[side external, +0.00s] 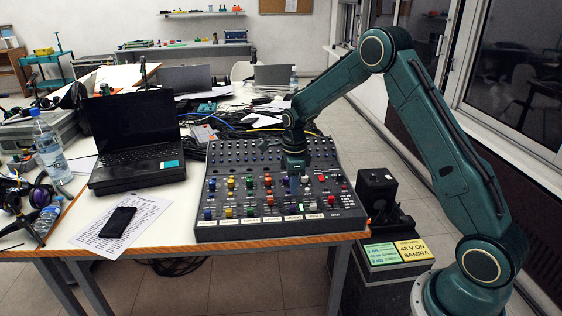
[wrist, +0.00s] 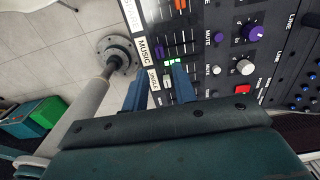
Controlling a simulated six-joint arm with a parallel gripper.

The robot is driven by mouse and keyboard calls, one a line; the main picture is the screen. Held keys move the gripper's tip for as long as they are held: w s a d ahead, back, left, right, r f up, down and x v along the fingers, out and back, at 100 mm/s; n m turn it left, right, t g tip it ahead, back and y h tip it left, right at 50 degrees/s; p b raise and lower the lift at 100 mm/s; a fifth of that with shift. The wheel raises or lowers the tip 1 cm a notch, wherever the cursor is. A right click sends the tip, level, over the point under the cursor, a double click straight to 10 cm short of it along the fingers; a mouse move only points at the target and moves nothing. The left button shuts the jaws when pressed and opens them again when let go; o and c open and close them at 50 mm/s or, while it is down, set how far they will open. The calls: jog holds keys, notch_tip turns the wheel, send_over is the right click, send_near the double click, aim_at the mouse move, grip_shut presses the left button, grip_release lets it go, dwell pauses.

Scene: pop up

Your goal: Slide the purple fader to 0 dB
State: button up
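The mixing console (side external: 345,212) lies on the table's right end, with rows of coloured knobs and faders. In the wrist view, a small purple cap, apparently the purple fader (wrist: 160,51), sits in a slot beside the MUSIC label, just beyond my fingertips. My gripper (wrist: 160,73) is open, with its two blue fingers apart and low over the console's label edge. No cap is clearly gripped. In the side view, my gripper (side external: 295,166) is over the right-middle part of the console and hides some controls. The dB markings are too small to read.
Purple (wrist: 252,33) and white (wrist: 245,68) knobs and a red button (wrist: 242,89) stand close to the fader area. A black laptop (side external: 137,140), a phone (side external: 117,222) and a water bottle (side external: 50,148) are to the left. Cables lie behind the console.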

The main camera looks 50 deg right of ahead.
aim_at(292, 206)
jog(key=shift+f, duration=3.85)
jog(key=shift+c, duration=0.2)
jog(key=shift+r, duration=0.1)
grip_shut()
